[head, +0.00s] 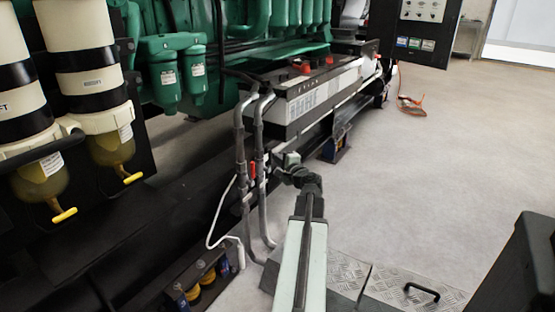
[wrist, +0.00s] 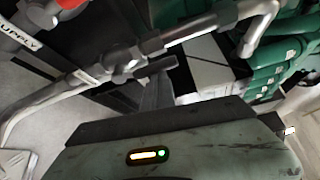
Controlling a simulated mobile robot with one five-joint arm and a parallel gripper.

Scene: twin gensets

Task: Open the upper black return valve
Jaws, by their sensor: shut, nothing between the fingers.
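Two grey vertical pipes (head: 240,140) stand beside the green engine in the head view, with a small red valve handle (head: 252,170) between them. In the wrist view, a pipe with a grey valve body (wrist: 122,60) runs diagonally, and a dark lever-like bar (wrist: 155,66) lies beside it. This may be the black return valve; no return label is readable. My gripper (head: 288,165) is just right of the pipes, shut and empty. Its finger end shows in the wrist view (wrist: 156,88), close to the dark bar; I cannot tell whether they touch.
A pipe labelled SUPPLY (wrist: 18,34) with a red handle is at the wrist view's upper left. A black-and-white battery box (head: 305,95) stands behind the pipes. A low tray with bottles (head: 205,280) sits at their foot. Open grey floor (head: 430,170) lies to the right.

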